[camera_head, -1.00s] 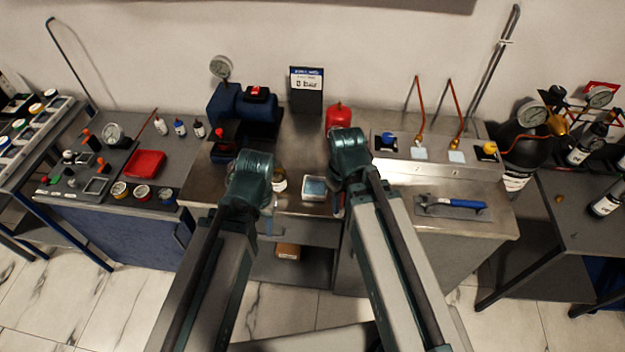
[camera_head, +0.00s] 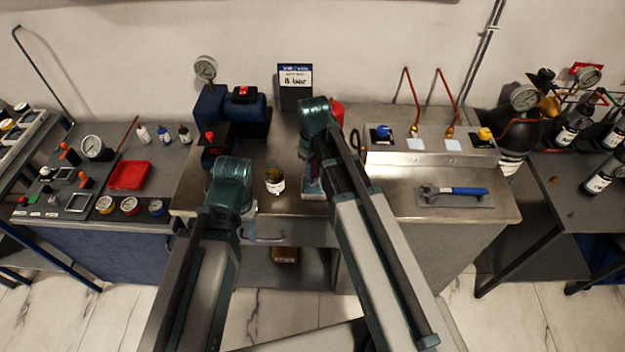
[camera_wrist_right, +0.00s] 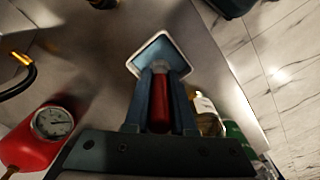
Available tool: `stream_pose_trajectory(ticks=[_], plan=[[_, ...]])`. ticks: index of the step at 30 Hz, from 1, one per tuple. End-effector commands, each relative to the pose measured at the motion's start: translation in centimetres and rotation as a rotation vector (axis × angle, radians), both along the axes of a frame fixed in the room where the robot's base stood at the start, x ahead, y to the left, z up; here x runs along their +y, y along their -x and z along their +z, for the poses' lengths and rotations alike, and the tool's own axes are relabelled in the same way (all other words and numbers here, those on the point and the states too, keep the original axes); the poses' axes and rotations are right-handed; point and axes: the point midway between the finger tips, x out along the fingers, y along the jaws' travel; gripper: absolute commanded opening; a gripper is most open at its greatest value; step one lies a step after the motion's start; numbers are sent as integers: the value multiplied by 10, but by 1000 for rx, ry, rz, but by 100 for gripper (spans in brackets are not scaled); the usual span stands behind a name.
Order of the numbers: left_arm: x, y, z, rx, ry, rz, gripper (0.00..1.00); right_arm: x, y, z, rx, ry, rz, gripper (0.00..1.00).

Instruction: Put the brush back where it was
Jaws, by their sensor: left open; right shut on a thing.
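In the right wrist view my right gripper (camera_wrist_right: 160,85) is shut on the red handle of the brush (camera_wrist_right: 160,105). Just beyond the fingertips is a small white-rimmed tray with a blue inside (camera_wrist_right: 183,65); the brush head is hidden, and I cannot tell whether it touches the tray. In the head view my right gripper (camera_head: 312,178) is over the front of the steel bench, and the tray (camera_head: 313,195) is mostly covered by it. My left gripper (camera_head: 250,208) is open at the bench's front left edge; its fingers are mostly hidden by the wrist.
A labelled jar (camera_head: 275,181) stands between my grippers. A red gas cylinder with a gauge (camera_wrist_right: 30,140) is close to my right gripper. A blue pump (camera_head: 248,115) and a sign (camera_head: 295,85) stand behind. A blue-handled trowel-like tool (camera_head: 455,192) lies to the right.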

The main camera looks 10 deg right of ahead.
Motion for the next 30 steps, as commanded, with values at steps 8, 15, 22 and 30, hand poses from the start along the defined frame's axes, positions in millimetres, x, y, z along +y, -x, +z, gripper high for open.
stream_pose_trajectory(ticks=[8,15,22,30], plan=[[0,0,-19,0,0,0,50,-3,0,-19,0,0,1,0],[0,0,-22,0,0,0,50,-4,0,-22,0,0,1,0],[0,0,-22,0,0,0,50,-4,0,-21,0,0,1,53],[0,0,-21,0,0,0,50,-4,0,-21,0,0,1,53]])
